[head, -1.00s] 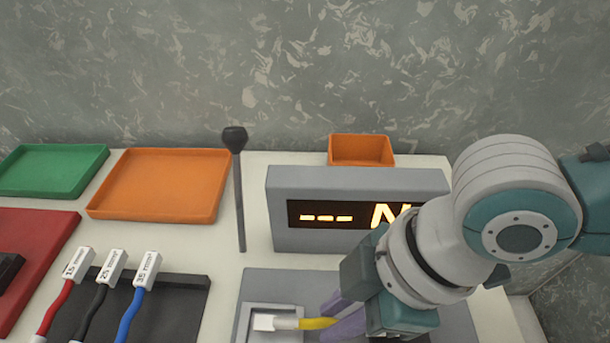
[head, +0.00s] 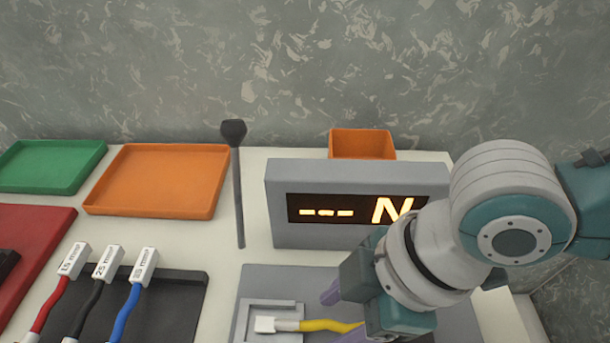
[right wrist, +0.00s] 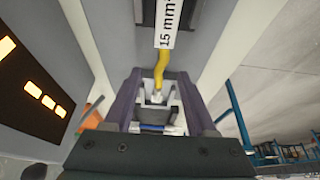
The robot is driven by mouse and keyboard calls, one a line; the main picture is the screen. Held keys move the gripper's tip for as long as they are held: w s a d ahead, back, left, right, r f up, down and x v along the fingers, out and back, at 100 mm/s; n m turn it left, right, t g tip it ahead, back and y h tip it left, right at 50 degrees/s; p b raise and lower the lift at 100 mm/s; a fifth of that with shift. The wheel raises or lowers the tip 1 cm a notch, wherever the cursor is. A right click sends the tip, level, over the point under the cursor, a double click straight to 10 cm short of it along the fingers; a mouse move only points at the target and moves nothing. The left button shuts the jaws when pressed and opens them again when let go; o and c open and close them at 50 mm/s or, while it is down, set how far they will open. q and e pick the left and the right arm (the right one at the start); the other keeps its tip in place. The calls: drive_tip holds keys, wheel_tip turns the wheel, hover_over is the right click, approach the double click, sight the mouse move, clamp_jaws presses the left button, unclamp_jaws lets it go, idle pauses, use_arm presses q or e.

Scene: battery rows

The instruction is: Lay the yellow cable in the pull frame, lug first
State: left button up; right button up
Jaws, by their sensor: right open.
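The yellow cable (head: 322,325) lies across the pull frame (head: 270,281), its pale lug (head: 265,324) pointing left. The lug sits within the light bracket (head: 272,304) at the frame's left. My arm hides the right part of the frame and cable. Whether the lug is fully seated cannot be told. My left gripper is not in view.
A grey force display (head: 277,222) reading "--- N" stands close behind the frame. An upright dark lever (head: 239,200) stands left of it. Red, black and blue labelled cables lie on a dark mat (head: 183,304). Orange (head: 160,180) and green (head: 50,167) trays are at the back left.

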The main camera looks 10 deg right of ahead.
drive_tip(key=p+v, duration=0.2)
drive_tip(key=v, duration=0.8)
drive_tip(key=s+a+r+m+t+y+p, duration=0.1)
drive_tip(key=a+r+m+t+p, duration=0.2)
drive_tip(key=a+r, duration=0.35)
drive_tip(key=s+d+r+m+h+p, duration=0.2)
drive_tip(key=s+d+m+h+p, duration=0.1)
drive_tip(key=d+m, duration=0.3)
drive_tip(key=s+d+r+m+h+p, duration=0.2)
drive_tip(key=s+d+m+p, duration=0.15)
drive_tip(key=d, duration=0.35)
wheel_tip(320, 180, up, 36)
drive_tip(key=p, duration=3.6)
drive_tip(key=shift+w+f+g, duration=0.15)
drive_tip(key=shift+w+g, duration=0.05)
drive_tip(key=shift+g, duration=0.1)
